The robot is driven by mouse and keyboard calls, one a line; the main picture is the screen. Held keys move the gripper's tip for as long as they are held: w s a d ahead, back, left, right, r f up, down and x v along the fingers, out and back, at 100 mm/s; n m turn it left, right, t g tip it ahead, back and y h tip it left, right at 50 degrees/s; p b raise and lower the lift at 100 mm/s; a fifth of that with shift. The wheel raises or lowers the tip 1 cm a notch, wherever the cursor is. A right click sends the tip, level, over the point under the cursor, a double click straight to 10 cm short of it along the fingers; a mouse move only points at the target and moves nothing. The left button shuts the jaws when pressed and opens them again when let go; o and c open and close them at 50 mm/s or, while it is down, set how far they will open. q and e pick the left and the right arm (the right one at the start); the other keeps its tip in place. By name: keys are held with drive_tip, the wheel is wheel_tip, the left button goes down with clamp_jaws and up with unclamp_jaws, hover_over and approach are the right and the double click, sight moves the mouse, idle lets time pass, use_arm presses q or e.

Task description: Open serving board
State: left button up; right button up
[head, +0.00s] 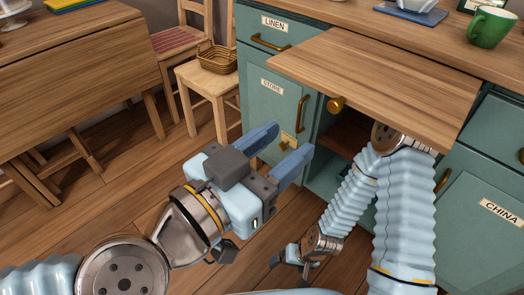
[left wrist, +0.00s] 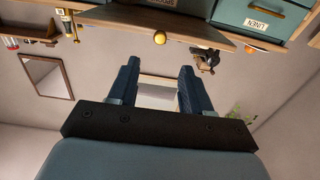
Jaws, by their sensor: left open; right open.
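The serving board (head: 385,75) is a flat wooden panel that sticks out from the teal cabinet, just under the countertop. Its round brass knob (head: 335,104) is on the front edge. The board (left wrist: 120,18) and knob (left wrist: 160,38) also show in the left wrist view, beyond my fingertips. My left gripper (head: 290,141) is open and empty, below and left of the knob and apart from it. Its two blue fingers (left wrist: 160,68) are spread in the left wrist view. My right gripper (head: 291,259) is open, low near the floor, partly hidden by its own wrist.
The teal cabinet has a LINEN drawer (head: 271,35), a STORE door (head: 273,100) and a CHINA door (head: 490,205). Below the board is a dark open bay (head: 345,140). A green mug (head: 490,27) stands on the countertop. Chairs and a wooden table (head: 80,70) are at left.

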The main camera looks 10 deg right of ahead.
use_arm(q)
drive_tip(key=b+v, duration=0.1)
drive_tip(key=v, duration=0.2)
drive_tip(key=shift+s+a+f, duration=0.1)
drive_tip(key=shift+s, duration=0.05)
idle(0.5)
